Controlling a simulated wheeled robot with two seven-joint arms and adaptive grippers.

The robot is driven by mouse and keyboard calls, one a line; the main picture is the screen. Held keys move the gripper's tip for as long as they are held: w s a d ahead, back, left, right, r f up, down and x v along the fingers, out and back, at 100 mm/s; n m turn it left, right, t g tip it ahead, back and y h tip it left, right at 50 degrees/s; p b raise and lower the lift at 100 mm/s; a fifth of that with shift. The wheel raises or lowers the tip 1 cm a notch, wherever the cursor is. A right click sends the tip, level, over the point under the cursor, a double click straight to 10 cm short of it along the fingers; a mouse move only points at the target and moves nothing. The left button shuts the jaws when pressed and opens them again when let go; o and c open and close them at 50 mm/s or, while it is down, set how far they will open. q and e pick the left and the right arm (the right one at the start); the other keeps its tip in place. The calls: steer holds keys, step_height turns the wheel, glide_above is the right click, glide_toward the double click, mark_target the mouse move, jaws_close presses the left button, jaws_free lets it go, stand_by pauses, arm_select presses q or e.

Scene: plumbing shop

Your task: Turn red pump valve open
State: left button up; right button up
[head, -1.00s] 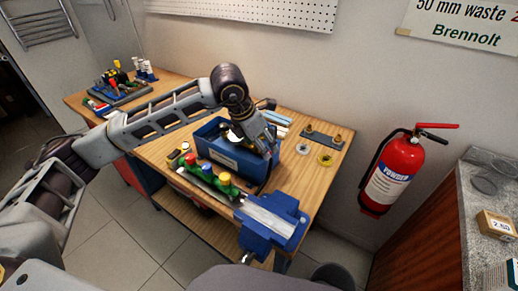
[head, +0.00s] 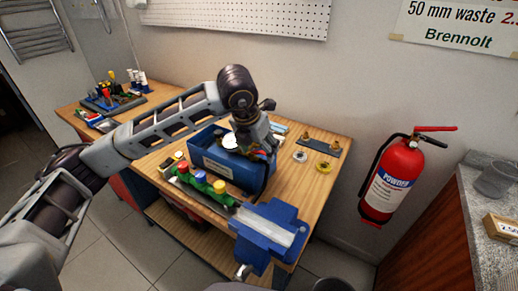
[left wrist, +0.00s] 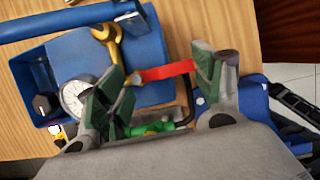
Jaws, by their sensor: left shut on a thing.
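The blue pump box (head: 232,172) stands on the wooden bench, with a white round gauge (head: 230,142) at its top. My left gripper (head: 262,152) is over the right end of the pump, pointing down. The gauge (left wrist: 75,98) also shows there, left of the fingers. The valve body under the lever is mostly hidden. My right gripper is not in view.
A manifold with coloured caps (head: 200,180) lies before the pump, beside a blue vise (head: 270,230) at the bench's front corner. Brass fittings on a plate (head: 320,144) sit behind right. A fire extinguisher (head: 392,180) hangs on the wall.

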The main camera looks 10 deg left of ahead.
arm_select(q)
steer(key=o, duration=1)
steer(key=shift+r, duration=0.1)
steer(key=v, duration=1.2)
steer(key=shift+a, duration=0.1)
